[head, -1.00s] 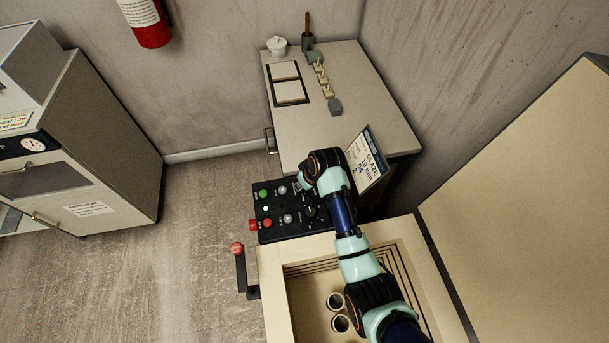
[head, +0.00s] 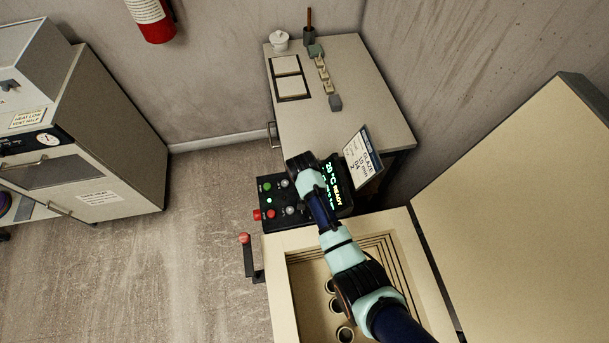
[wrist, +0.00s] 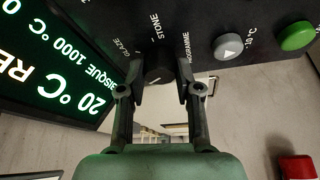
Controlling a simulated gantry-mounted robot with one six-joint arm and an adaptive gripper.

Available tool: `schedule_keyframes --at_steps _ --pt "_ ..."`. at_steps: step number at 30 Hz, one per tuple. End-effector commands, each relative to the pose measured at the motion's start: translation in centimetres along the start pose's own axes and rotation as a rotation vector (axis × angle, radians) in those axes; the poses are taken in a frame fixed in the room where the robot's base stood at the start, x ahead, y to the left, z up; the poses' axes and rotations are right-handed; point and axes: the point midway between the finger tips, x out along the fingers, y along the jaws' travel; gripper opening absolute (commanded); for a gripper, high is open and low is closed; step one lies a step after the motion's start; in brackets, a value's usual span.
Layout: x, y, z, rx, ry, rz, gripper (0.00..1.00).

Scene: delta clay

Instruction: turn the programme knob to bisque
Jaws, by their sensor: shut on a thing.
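The programme knob (wrist: 157,64) is a dark round knob on the black control panel (wrist: 92,14). In the wrist view my gripper (wrist: 158,80) has one finger on each side of it and is shut on it. White lettering GLAZE, STONE and PROGRAMME stands around the knob; the fingers and knob hide other marks. The lit display (wrist: 55,65) reads 20 °C and a line with BISQUE 1000 °C. In the head view the display (head: 334,184) shows 20 °C READY, and my wrist hides the knob and gripper.
A card (head: 362,158) stands right of the display.

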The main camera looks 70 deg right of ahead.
Motion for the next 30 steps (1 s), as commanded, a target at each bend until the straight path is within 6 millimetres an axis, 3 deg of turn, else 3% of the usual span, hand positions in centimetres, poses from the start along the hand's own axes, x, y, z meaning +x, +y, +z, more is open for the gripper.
schedule_keyframes --at_steps 15,16,20,30 --pt "0.06 -0.02 0.07 0.019 -0.002 0.008 0.0" --pt "0.06 -0.01 0.07 0.019 -0.002 0.008 0.35" --pt "0.05 -0.01 0.06 0.019 -0.001 0.008 0.57" --pt "-0.22 -0.04 0.0 0.018 0.0 0.007 0.58"
